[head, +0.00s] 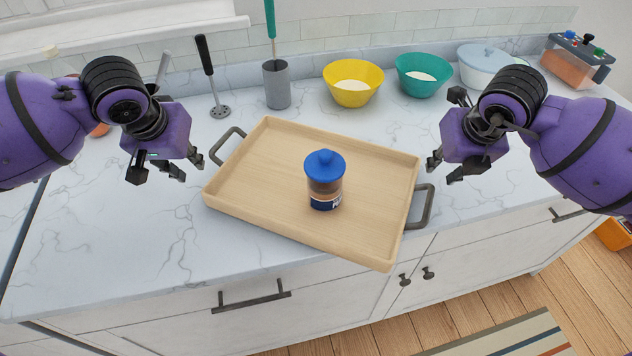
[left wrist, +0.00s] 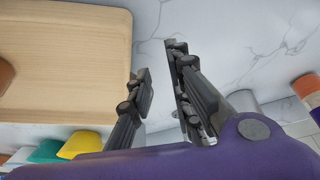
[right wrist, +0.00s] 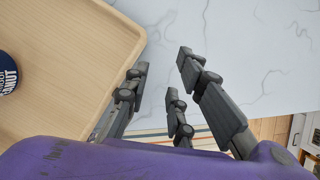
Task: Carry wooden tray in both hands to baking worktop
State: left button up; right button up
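The wooden tray (head: 270,194) rests on the marble worktop at an angle, its front right corner jutting past the front edge. It has a dark handle at each end. A jar with a blue lid (head: 325,172) stands upright on it. My left gripper (head: 172,176) is open and empty, left of the tray's left handle (head: 228,146). My right gripper (head: 441,172) is open and empty, above and right of the right handle (head: 421,206). The tray also shows in the left wrist view (left wrist: 62,60) and the right wrist view (right wrist: 75,70), beside the open fingers.
Behind the tray stand a grey utensil holder (head: 277,86), a yellow bowl (head: 352,92), a teal bowl (head: 422,82), a lidded white pot (head: 484,70) and a bottle caddy (head: 577,62). A masher (head: 219,108) is near the wall. Drawers and cabinet doors lie below the front edge.

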jog(key=shift+r, duration=0.15)
pick_arm(q)
jog(key=v, duration=1)
jog(key=shift+r, duration=0.25)
pick_arm(e)
jog(key=v, duration=1.1)
jog(key=shift+s+r, duration=0.25)
jog(key=shift+r, duration=0.1)
pick_arm(q)
jog(key=shift+s+f, duration=0.1)
jog(key=shift+s, duration=0.15)
pick_arm(e)
jog(key=shift+f, duration=0.1)
